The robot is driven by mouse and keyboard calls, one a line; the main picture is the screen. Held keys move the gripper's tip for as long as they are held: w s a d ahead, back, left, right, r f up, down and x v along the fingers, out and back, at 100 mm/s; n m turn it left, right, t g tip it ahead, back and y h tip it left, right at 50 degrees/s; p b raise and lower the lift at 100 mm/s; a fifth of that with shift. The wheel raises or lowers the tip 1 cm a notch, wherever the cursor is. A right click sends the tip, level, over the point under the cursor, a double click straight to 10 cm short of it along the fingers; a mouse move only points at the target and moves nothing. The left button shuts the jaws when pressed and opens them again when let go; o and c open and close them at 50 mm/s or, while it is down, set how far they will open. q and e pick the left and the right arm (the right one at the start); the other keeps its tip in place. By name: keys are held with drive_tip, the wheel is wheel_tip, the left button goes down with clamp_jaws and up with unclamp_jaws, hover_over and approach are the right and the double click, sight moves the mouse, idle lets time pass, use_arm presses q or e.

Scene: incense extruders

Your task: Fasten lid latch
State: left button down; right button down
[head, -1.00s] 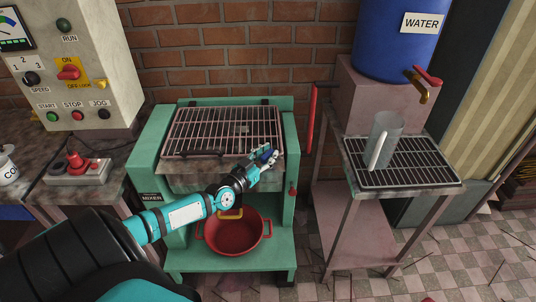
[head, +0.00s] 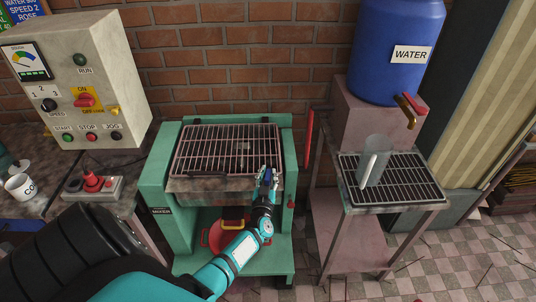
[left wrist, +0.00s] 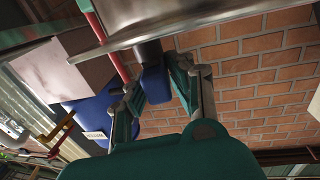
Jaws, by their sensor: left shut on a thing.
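The green mixer (head: 160,190) stands against the brick wall, with its barred grid lid (head: 228,148) lying down on top. A dark handle (head: 207,175) runs along the lid's front edge. My left gripper (head: 267,178) is at the lid's front right corner, with its fingers pointing toward the wall. In the left wrist view its fingers are shut on a blue latch grip (left wrist: 155,85), whose dark stem rises to a pale metal edge. The gripper mostly hides the latch in the head view, so I cannot tell whether it is fastened. My right gripper is not in view.
A red bowl (head: 214,240) sits on the mixer's lower shelf, partly behind my left arm. A stand to the right bears a clear jug (head: 373,165) and a blue water barrel (head: 398,45). A control box (head: 75,95) stands left. A red lever (head: 308,138) rises beside the mixer.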

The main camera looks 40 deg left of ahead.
use_arm(q)
drive_tip(key=shift+n+g+y, duration=0.8)
drive_tip(key=shift+n+y, duration=0.1)
drive_tip(key=shift+y, duration=0.2)
drive_tip(key=c, duration=1.2)
unclamp_jaws()
drive_tip(key=shift+s+d, duration=0.3)
drive_tip(key=v, duration=0.6)
drive_tip(key=shift+s+d, duration=0.2)
drive_tip(key=shift+d, duration=0.05)
